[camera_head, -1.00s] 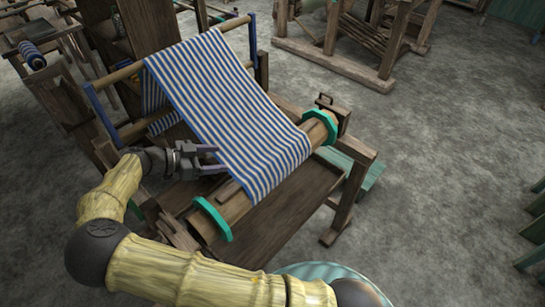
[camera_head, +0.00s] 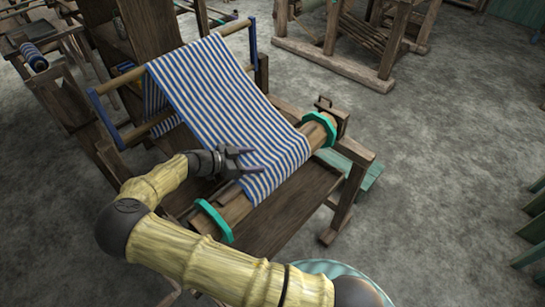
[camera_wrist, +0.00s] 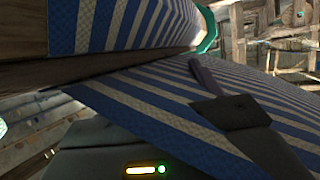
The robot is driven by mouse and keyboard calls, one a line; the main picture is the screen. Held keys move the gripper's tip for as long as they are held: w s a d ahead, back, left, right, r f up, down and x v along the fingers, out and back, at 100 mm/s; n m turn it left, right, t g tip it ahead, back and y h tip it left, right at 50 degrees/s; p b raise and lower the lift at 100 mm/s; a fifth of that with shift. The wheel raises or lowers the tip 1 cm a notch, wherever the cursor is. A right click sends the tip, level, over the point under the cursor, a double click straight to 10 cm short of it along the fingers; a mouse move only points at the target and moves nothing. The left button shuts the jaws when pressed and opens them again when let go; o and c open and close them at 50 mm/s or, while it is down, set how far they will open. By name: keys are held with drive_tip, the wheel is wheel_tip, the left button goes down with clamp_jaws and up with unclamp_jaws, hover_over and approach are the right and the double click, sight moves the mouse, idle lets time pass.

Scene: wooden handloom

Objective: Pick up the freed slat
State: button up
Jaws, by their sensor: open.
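The blue-and-cream striped cloth (camera_head: 225,95) runs from the upper bar down onto the wooden roller (camera_head: 234,205). A narrow wooden strip, perhaps the slat (camera_head: 229,189), shows at the roller beside the cloth's left edge. Its far part is hidden by the cloth. My gripper (camera_head: 256,161) is open and appears empty, at the left edge of the cloth just above the roller. In the wrist view, a dark wooden edge (camera_wrist: 28,77) lies between two layers of striped cloth, and one dark finger (camera_wrist: 207,76) is against or over the cloth. I cannot tell whether it touches.
Teal rings (camera_head: 213,220) sit at the roller's ends. The loom's wooden frame (camera_head: 345,195) surrounds the roller, with a blue-ended rod (camera_head: 104,116) at the left. Open grey floor (camera_head: 440,170) lies to the right. Another wooden frame (camera_head: 330,60) stands behind.

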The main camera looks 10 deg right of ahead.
sight(271, 159)
drive_tip(key=shift+d, duration=0.15)
drive_tip(key=p+x, duration=0.2)
drive_tip(key=x, duration=0.2)
drive_tip(key=shift+d, duration=0.5)
drive_tip(key=shift+d+f, duration=0.1)
drive_tip(key=shift+f, duration=0.05)
drive_tip(key=shift+s, duration=0.1)
clamp_jaws()
